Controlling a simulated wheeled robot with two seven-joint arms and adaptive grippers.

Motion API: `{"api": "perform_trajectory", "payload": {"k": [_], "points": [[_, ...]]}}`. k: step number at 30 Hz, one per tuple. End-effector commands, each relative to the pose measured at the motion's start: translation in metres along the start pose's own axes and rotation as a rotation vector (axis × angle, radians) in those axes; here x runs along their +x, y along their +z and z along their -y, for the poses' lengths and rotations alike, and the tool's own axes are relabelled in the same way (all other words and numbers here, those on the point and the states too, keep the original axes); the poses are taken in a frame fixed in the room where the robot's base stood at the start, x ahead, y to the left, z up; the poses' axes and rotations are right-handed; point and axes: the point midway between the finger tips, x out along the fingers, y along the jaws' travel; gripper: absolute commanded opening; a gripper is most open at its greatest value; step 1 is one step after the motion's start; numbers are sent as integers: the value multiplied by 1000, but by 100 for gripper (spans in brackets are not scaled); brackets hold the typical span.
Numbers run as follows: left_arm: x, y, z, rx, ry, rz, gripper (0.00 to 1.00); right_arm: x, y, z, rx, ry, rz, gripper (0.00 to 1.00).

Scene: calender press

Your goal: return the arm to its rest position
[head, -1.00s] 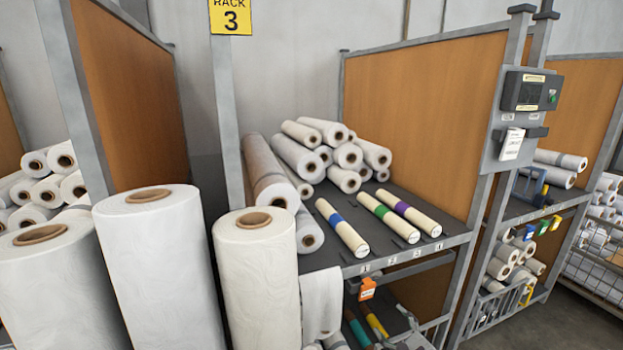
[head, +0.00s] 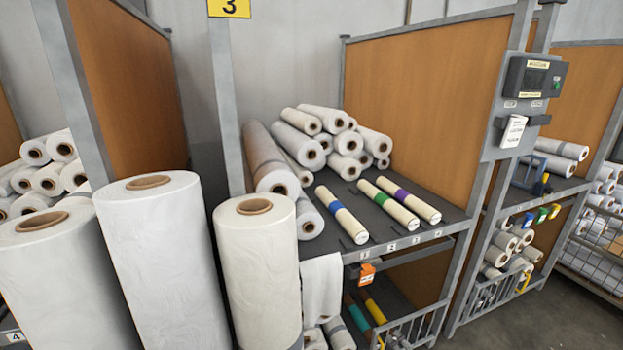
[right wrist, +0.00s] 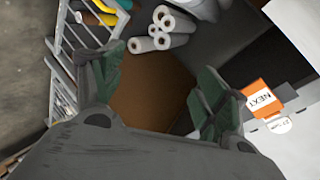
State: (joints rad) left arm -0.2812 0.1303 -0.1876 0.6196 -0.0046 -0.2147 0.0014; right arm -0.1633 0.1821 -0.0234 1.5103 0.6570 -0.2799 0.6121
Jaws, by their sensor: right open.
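My right gripper (right wrist: 162,88) shows in the right wrist view. Its two green-padded fingers are spread wide apart with nothing between them. Behind the gap is a brown panel (right wrist: 150,92), with white rolls (right wrist: 162,28) above it in the picture. An orange tag (right wrist: 262,98) on a pale surface shows beside the right-hand finger. Neither gripper nor arm shows in the head view, so my left gripper is not seen.
In the head view, cream rolls with blue (head: 337,206), green (head: 383,204) and purple (head: 402,195) bands lie on a dark shelf. Tall white rolls (head: 160,260) stand at the front left. A control box (head: 535,86) hangs on the post at right. Grey floor (head: 515,320) is clear at lower right.

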Motion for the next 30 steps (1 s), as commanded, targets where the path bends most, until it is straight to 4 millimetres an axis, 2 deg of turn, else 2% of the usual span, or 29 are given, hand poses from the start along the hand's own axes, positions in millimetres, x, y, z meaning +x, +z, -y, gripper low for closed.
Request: {"api": "perform_trajectory", "payload": {"k": [8, 14, 18, 23, 30], "points": [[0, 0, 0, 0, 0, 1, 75, 2, 37, -98, -415, 162, 65, 74], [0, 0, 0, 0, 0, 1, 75, -12, 74, -180, -705, 274, 171, 74], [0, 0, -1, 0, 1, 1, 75, -29, 102, -236, -866, 339, 265, 74], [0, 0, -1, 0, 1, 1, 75, -57, 134, -296, -999, 403, 380, 74], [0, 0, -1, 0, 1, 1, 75, -114, 183, -379, -1102, 486, 553, 74]]}}
